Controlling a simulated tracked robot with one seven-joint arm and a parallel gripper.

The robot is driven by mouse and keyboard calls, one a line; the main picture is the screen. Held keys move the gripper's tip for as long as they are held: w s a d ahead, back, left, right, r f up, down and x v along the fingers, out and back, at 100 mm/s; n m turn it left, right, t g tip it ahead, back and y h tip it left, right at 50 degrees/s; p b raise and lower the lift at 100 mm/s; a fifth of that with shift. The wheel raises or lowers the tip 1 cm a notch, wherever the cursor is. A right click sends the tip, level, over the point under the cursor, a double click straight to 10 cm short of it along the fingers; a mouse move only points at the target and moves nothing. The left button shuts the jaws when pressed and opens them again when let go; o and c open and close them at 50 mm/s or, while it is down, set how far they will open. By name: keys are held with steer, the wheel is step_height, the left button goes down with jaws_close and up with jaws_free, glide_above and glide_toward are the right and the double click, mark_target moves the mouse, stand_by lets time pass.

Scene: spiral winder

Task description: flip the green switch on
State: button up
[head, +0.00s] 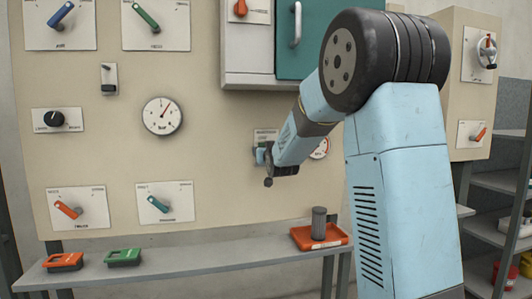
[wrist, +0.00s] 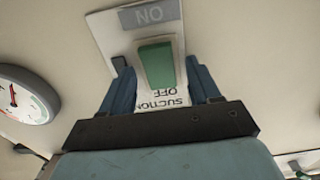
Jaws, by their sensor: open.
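The green switch (wrist: 156,68) shows in the wrist view as a green lever on a pale plate (wrist: 103,30). The plate reads upside down, with ON at the top of the picture and SUCTION OFF below the lever. My gripper (wrist: 157,80) is open, with one blue finger on each side of the lever. I cannot tell whether the fingers touch it. In the head view my gripper (head: 263,157) is at the panel in front of the switch's plate (head: 265,135), and the lever is hidden there.
A gauge (wrist: 24,95) is close beside the switch; in the head view the gauge (head: 320,148) is partly behind my arm. A grey cabinet with a teal door (head: 312,40) juts out above. A shelf (head: 200,262) with an orange tray (head: 305,238) runs below.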

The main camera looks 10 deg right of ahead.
steer(key=shift+c, duration=0.3)
steer(key=c, duration=1)
steer(key=shift+f+t, duration=0.2)
steer(key=shift+t, duration=0.55)
steer(key=shift+f+t, duration=0.2)
steer(key=shift+t, duration=0.55)
steer(key=o, duration=1.1)
steer(key=shift+c, duration=0.2)
steer(key=v, duration=1.4)
